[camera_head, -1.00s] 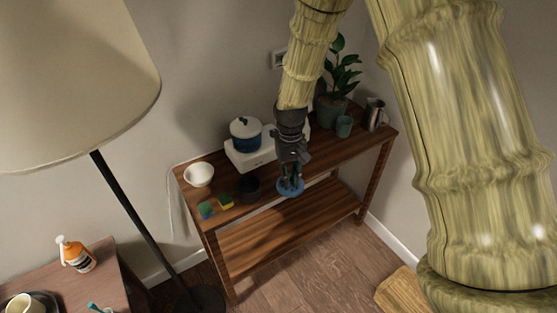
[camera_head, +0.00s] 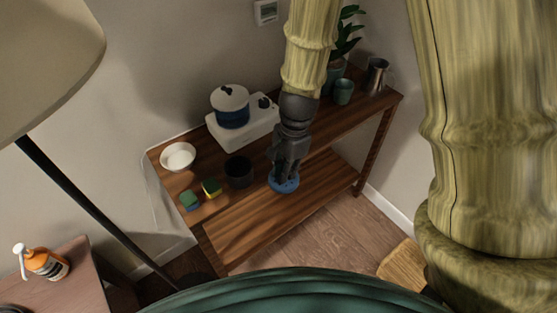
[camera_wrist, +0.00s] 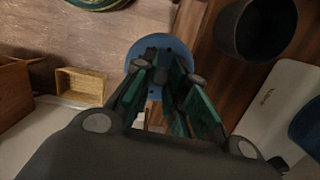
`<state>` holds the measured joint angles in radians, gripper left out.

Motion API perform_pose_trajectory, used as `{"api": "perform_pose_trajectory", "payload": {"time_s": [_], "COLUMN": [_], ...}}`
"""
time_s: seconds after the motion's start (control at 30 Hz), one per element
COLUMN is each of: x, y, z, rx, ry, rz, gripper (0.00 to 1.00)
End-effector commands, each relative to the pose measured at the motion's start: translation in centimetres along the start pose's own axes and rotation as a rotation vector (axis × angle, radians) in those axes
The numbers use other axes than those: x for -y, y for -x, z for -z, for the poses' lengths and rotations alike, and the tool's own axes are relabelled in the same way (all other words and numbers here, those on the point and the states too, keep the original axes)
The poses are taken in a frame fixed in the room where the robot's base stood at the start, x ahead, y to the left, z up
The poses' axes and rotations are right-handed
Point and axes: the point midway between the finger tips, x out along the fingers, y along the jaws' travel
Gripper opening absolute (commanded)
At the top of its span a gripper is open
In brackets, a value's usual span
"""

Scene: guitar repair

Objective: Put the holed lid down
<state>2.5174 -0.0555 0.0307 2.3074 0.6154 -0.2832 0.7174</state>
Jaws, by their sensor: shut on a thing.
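The holed lid (camera_head: 284,184) is a round blue disc, with small holes along its rim in the wrist view (camera_wrist: 152,93). My gripper (camera_head: 282,177) is shut on the lid from above. In the head view the lid appears at the front edge of the wooden console table (camera_head: 330,133). I cannot tell whether it touches the tabletop or hangs just in front of it. My fingers hide the lid's middle.
A dark cup (camera_head: 239,171) stands left of the lid. A white bowl (camera_head: 178,156), sponges (camera_head: 212,187), and a blue pot (camera_head: 232,113) on a white appliance (camera_head: 213,132) are further left and back. A plant and green cup (camera_head: 343,92) are at right.

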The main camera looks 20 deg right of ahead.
Motion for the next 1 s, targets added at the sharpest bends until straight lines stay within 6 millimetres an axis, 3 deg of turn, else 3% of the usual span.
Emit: {"api": "perform_pose_trajectory", "payload": {"time_s": [0.13,0.27,0.8,1.0], "x": [-1.6,-1.1,8.5,11.0], "y": [-0.7,-0.6,-0.9,-1.1], "z": [-0.1,0.3,5.2,6.5], "rx": [-0.007,-0.009,-0.01,-0.009], "ry": [-0.146,-0.182,-0.178,-0.178], "rz": [0.011,0.014,0.014,0.013], "gripper": [0.0,0.0,0.0,0.0]}}
